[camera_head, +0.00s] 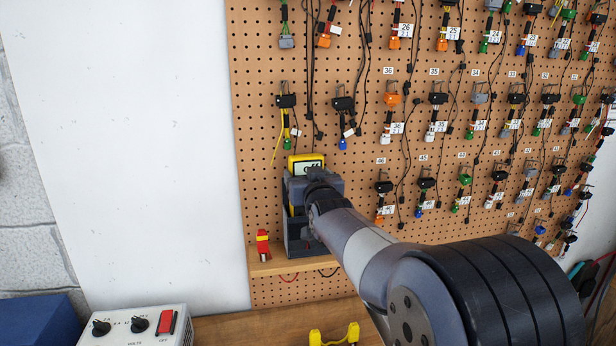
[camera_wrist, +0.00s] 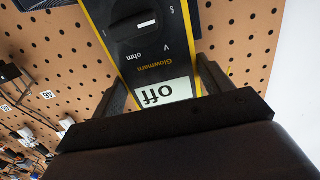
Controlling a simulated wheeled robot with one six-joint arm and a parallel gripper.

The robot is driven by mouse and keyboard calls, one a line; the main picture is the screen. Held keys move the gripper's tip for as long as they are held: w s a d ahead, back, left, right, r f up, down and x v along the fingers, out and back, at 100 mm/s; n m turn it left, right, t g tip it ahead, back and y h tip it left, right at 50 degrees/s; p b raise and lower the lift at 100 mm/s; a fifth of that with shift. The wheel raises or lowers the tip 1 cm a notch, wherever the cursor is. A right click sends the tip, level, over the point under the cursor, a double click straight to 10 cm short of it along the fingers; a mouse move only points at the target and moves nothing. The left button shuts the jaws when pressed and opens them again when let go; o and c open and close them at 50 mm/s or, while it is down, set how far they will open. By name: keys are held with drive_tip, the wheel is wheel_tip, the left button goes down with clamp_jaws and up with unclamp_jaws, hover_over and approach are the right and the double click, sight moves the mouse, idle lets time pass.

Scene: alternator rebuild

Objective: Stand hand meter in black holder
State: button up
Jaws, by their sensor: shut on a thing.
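The hand meter (camera_head: 305,163) is yellow and black, and its screen reads "off". My gripper (camera_head: 311,186) is shut on the meter's sides near the screen end. In the head view the meter is about upright. The black holder (camera_head: 298,238) stands on a small wooden shelf at the pegboard, directly below the meter. My gripper and arm hide the meter's lower end, so I cannot tell how deep it sits in the holder.
The pegboard (camera_head: 262,120) carries several hanging connectors with cables. Below are a grey control box (camera_head: 140,327) and a yellow stand (camera_head: 334,335). The white wall panel at left is clear.

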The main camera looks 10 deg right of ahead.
drive_tip(key=shift+f+b, duration=0.9)
drive_tip(key=shift+f, duration=0.2)
drive_tip(key=shift+f+b, duration=1)
drive_tip(key=shift+b, duration=0.25)
drive_tip(key=shift+f, duration=0.15)
drive_tip(key=shift+f+b, duration=0.35)
drive_tip(key=shift+b, duration=0.2)
drive_tip(key=shift+f+b, duration=1.2)
drive_tip(key=shift+b, duration=0.2)
drive_tip(key=o, duration=0.8)
drive_tip(key=shift+o, duration=1.3)
drive_tip(key=shift+f, duration=0.15)
